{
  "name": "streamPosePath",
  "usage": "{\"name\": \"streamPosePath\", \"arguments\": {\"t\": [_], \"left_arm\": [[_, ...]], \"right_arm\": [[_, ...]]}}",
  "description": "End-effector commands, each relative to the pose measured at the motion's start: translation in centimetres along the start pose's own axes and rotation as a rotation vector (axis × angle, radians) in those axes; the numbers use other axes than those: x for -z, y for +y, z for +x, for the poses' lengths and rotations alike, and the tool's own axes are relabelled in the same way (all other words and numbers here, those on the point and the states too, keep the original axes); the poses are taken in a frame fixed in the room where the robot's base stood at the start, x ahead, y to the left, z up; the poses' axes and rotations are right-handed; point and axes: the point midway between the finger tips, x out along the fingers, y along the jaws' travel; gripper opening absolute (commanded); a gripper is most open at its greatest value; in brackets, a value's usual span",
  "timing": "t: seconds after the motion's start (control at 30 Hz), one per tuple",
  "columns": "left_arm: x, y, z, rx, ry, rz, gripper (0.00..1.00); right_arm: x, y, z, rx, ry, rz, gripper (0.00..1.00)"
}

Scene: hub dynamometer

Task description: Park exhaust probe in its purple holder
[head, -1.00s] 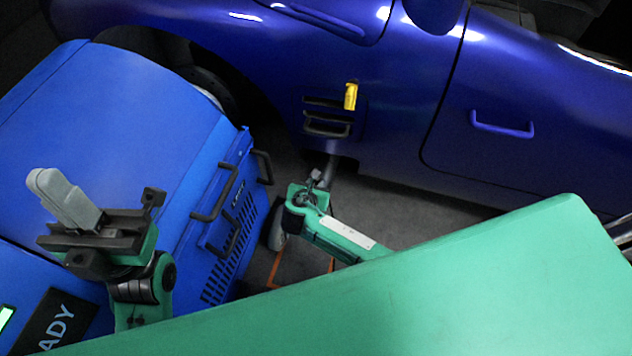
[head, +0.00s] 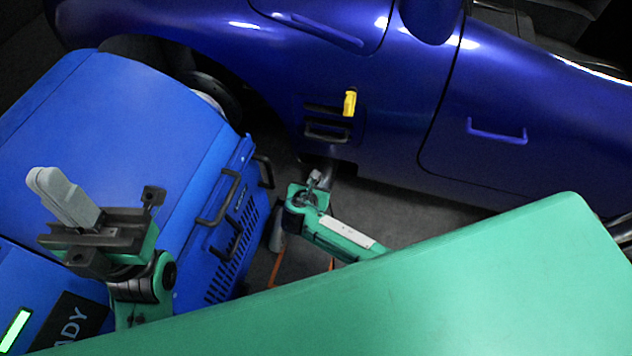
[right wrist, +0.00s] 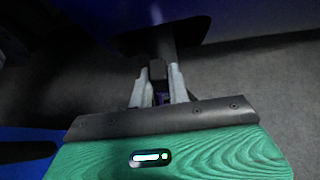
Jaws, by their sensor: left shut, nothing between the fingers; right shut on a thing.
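My right gripper (right wrist: 158,80) is shut on a small dark thing (right wrist: 158,70), which looks like the exhaust probe; the fingers cover most of it. A small purple patch (right wrist: 161,99) shows between the fingers, and I cannot tell what it belongs to. In the head view the right gripper (head: 315,179) is low beside the car's sill, by a grey exhaust pipe (head: 328,171). A dark pipe-like shape (right wrist: 165,42) lies just beyond the fingertips in the wrist view. My left gripper (head: 42,179) is shut and empty, above the blue cabinet. I cannot make out a purple holder.
The blue cabinet (head: 120,130), with dark handles and a vent grille, stands at the left. The dark blue car (head: 400,130) fills the back, with a yellow piece (head: 350,103) on its side. Grey floor (head: 420,215) is open between them. An orange frame (head: 276,268) shows low down.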

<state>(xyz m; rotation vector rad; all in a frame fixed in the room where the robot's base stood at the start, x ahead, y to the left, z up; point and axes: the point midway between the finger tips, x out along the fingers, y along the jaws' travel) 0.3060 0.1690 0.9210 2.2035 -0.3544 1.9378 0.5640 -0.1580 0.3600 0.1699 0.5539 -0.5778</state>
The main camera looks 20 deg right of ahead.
Motion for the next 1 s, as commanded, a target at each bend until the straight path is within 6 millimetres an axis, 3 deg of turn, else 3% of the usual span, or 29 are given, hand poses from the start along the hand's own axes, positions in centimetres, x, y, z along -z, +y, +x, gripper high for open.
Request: {"name": "streamPosePath", "arguments": {"t": [0.53,0.87,1.0], "left_arm": [[0.4,-0.1,2.9,0.000,0.000,0.000,0.00],[0.4,-0.1,2.9,0.000,-0.001,0.000,0.00],[-0.5,0.0,2.4,0.005,-0.055,-0.006,0.00]], "right_arm": [[-2.0,0.0,-1.3,0.000,-0.001,-0.001,0.00],[-1.9,0.0,-1.2,0.000,-0.001,0.000,0.00],[-3.7,-0.1,-1.0,-0.007,-0.005,-0.001,0.00]]}}
